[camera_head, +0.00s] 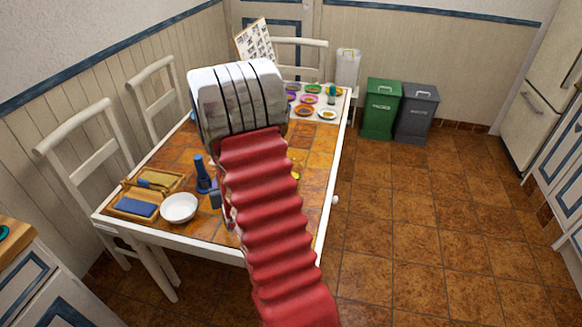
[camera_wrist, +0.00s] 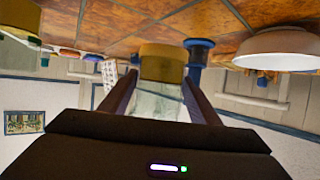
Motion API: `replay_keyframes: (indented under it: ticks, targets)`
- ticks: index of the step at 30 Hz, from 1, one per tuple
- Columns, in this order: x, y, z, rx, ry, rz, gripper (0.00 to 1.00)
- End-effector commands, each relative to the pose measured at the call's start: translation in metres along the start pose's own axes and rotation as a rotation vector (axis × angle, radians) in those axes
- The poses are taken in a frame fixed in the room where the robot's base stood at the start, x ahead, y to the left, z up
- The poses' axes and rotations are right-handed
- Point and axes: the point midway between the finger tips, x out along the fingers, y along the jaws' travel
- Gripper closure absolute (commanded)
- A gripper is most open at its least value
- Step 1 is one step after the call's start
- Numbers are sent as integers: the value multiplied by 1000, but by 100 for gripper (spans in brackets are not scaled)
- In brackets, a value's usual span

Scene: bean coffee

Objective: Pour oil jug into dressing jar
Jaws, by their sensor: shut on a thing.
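My gripper (camera_wrist: 160,84) is shut on a clear glass vessel with a yellow-brown lower part (camera_wrist: 162,64), which looks like the oil jug. The wrist picture is upside down, with the tabletop along its top edge, so the jug looks about upright there. Whether it touches the table I cannot tell. In the head view my red arm hides the gripper and the jug. A yellow item (camera_head: 295,170) shows partly past the arm's right side. A glass item with a yellowish part (camera_wrist: 18,16) is cut off at the wrist view's left corner. I cannot tell whether either is the dressing jar.
A dark blue upright item (camera_head: 203,175) and a white bowl (camera_head: 179,208) stand left of my arm, near a wooden tray (camera_head: 133,205). Several coloured small bowls (camera_head: 305,99) are at the far end of the table. Chairs line the left side; floor right is clear.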

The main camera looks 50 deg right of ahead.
Motion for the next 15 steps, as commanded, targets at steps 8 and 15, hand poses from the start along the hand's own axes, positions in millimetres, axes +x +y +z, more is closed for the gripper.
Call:
replay_keyframes:
  ticks: [8,15]
  targets:
    - [18,70,6,48,2,117,79]
    - [23,97,9,65,2,160,79]
